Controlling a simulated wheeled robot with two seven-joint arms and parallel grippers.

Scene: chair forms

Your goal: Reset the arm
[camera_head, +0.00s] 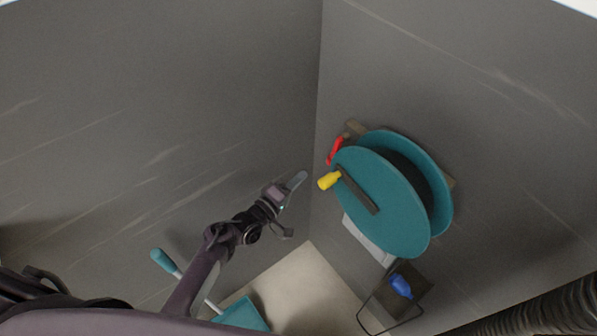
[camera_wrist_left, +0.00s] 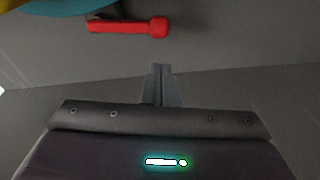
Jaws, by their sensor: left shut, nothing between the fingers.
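My left arm comes in from the lower left in the head view. Its gripper (camera_head: 296,183) is held up in the air near the corner of the two grey walls, left of the teal reel's yellow knob. In the left wrist view the fingers of this gripper (camera_wrist_left: 161,85) are together with nothing between them. A red lever (camera_wrist_left: 130,27) lies beyond the fingertips there, apart from them. The same red lever (camera_head: 335,150) shows beside the reel in the head view. My right gripper is not in view.
A teal hose reel (camera_head: 385,205) with a yellow knob (camera_head: 328,180) is mounted on the right wall. Below it is a dark holder with a blue object (camera_head: 401,286). A teal dustpan (camera_head: 240,315) and a teal-ended handle (camera_head: 165,261) are at the lower left. A ribbed dark hose (camera_head: 540,310) is at the lower right.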

